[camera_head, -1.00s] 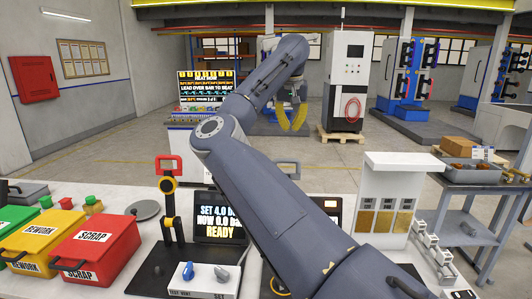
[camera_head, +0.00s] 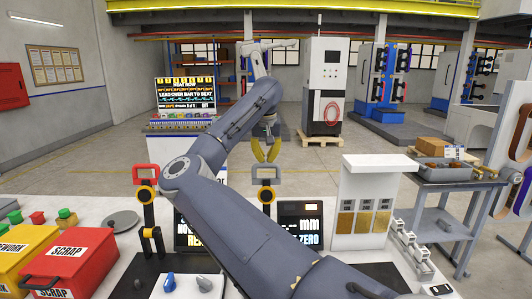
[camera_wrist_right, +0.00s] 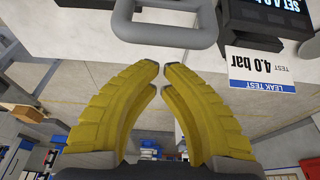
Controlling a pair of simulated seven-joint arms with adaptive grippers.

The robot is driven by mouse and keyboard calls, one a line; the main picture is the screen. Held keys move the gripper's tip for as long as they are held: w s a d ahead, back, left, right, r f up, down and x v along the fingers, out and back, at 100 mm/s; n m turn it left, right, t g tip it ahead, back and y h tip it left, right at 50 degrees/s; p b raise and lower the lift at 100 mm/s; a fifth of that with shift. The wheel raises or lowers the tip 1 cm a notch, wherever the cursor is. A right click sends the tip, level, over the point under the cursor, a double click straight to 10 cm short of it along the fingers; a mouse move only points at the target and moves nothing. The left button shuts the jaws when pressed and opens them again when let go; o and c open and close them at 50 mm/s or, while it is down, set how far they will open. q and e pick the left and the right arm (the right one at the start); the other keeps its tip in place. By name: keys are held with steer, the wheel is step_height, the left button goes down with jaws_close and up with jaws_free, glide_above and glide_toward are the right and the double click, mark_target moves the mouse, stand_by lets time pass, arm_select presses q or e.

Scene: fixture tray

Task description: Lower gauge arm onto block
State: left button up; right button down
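My right arm covers the lower stand area; I cannot make out the block. My left gripper is not in view.
A similar red-handled stand (camera_head: 147,200) is on the left. Red (camera_head: 72,258) and yellow (camera_head: 22,250) bins stand at the left. A white rack (camera_head: 372,200) stands on the right. A leak test card (camera_wrist_right: 268,75) shows in the wrist view.

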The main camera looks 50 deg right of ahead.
steer(key=shift+s+a, duration=0.45)
steer(key=shift+s, duration=0.05)
